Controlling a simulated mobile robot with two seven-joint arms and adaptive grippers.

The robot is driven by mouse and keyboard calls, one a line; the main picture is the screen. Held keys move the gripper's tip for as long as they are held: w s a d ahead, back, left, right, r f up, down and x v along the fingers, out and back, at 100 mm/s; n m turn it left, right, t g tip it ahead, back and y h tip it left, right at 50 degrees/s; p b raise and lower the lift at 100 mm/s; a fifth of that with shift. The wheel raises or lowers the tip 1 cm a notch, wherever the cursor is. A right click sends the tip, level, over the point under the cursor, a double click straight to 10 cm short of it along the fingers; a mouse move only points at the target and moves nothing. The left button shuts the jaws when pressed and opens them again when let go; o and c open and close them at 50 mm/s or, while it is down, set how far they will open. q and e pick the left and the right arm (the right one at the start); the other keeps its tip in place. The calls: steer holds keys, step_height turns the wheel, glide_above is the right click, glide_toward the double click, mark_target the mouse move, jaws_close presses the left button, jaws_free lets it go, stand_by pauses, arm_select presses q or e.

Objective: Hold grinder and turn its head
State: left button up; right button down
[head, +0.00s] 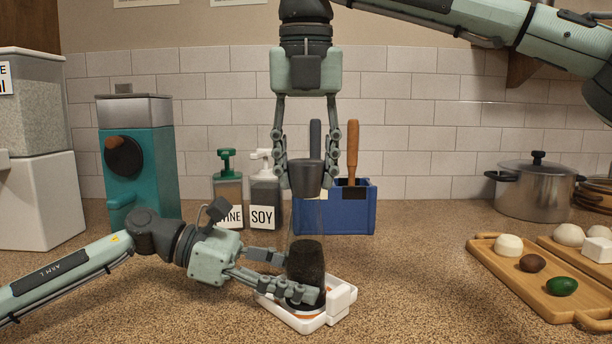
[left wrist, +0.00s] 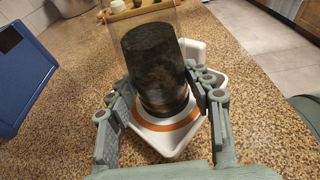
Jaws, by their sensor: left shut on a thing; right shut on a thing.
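The grinder (head: 306,262) stands upright on a small white tray (head: 341,302). Its body is clear with dark contents in the lower part, and it also shows in the left wrist view (left wrist: 153,62). Its dark grey head (head: 306,176) is at the top. My left gripper (head: 290,288) comes in low from the left and is shut around the grinder's lower part. In the left wrist view its fingers (left wrist: 160,110) lie on both sides of the base. My right gripper (head: 306,180) points straight down from above and is shut on the head.
A blue caddy (head: 345,215) with upright handles stands close behind the grinder. A soy bottle (head: 264,196) and a green-topped bottle (head: 227,180) are left of it. A teal machine (head: 140,155) stands back left. Wooden boards with food (head: 510,272) and a pot (head: 535,188) are at right.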

steer(key=m, duration=0.3)
steer(key=shift+m+h, duration=0.3)
steer(key=shift+m, duration=0.1)
steer(key=m, duration=0.3)
steer(key=shift+m+h, duration=0.3)
steer(key=m+g, duration=0.1)
steer(key=m, duration=0.3)
steer(key=shift+m, duration=0.3)
steer(key=m, duration=0.4)
steer(key=shift+g+h, duration=0.3)
steer(key=m, duration=0.6)
steer(key=shift+g, duration=0.4)
steer(key=shift+m, duration=1)
